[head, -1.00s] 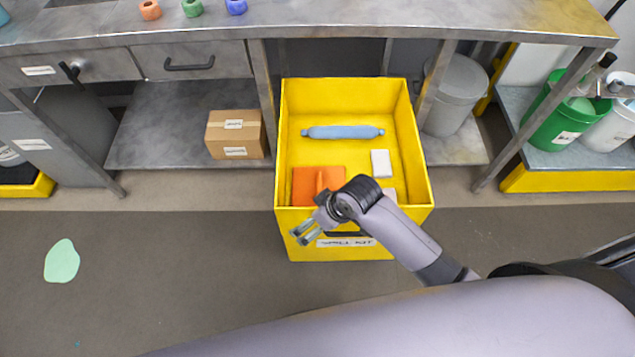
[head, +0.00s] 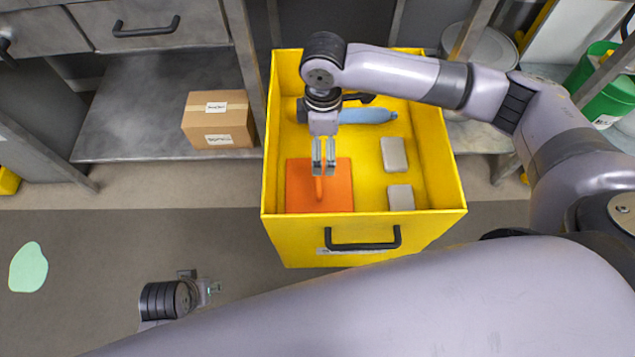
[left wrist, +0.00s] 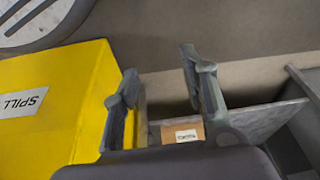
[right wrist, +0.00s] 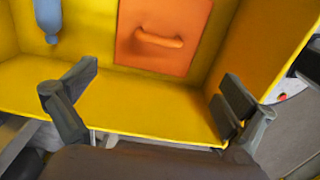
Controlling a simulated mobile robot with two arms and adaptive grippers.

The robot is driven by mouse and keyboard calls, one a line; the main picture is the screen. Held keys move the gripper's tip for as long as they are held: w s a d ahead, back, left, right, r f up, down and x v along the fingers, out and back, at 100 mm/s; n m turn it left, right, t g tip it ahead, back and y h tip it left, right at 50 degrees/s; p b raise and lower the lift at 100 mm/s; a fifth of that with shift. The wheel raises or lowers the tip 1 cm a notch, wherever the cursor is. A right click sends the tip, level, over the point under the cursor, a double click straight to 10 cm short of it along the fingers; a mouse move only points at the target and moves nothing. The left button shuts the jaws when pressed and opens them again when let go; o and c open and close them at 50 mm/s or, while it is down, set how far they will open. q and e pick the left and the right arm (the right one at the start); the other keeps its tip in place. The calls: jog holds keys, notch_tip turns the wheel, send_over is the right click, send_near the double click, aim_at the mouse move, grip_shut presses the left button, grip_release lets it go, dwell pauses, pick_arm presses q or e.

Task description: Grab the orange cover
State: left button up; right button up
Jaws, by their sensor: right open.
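The orange cover (head: 340,195) is a flat square plate with a raised handle (head: 319,187). It lies in the front left part of the yellow spill kit bin (head: 290,240). My right gripper (head: 324,172) points down over the cover, its fingertips by the handle in the head view. In the right wrist view the cover (right wrist: 185,58) and its handle (right wrist: 158,40) show beyond the spread, empty fingers (right wrist: 162,80), apparently clear of them. My left gripper (head: 212,288) is in front of the bin at left. Its fingers (left wrist: 158,72) are spread and empty.
The bin also holds a blue roll (head: 368,115) and two pale blocks (head: 394,155) (head: 401,197). Its raised walls surround the cover. A cardboard box (head: 219,125) sits on the shelf at left. A pale green patch (head: 28,267) is on the floor.

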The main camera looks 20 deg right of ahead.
jog(key=b, duration=0.3)
send_near(319, 178)
jog(key=f, duration=0.5)
jog(key=shift+s+d, duration=0.1)
jog(key=shift+d, duration=0.15)
pick_arm(q)
jog(key=w+v, duration=0.1)
jog(key=v, duration=0.9)
pick_arm(e)
jog(key=shift+f, duration=0.3)
jog(key=f, duration=0.1)
jog(key=f+b, duration=0.2)
jog(key=f, duration=0.1)
jog(key=shift+a, duration=0.25)
jog(key=shift+f, duration=0.7)
pick_arm(q)
jog(key=w+t, duration=0.1)
jog(key=w, duration=0.1)
jog(key=w+d+t, duration=0.1)
jog(key=w, duration=0.1)
jog(key=shift+w+f+t+h, duration=0.1)
jog(key=shift+f+t+h, duration=0.05)
jog(key=shift+t+h, duration=0.2)
pick_arm(e)
jog(key=shift+c, duration=0.4)
jog(key=c, duration=1.5)
jog(key=shift+c, duration=0.4)
jog(key=shift+r, duration=0.15)
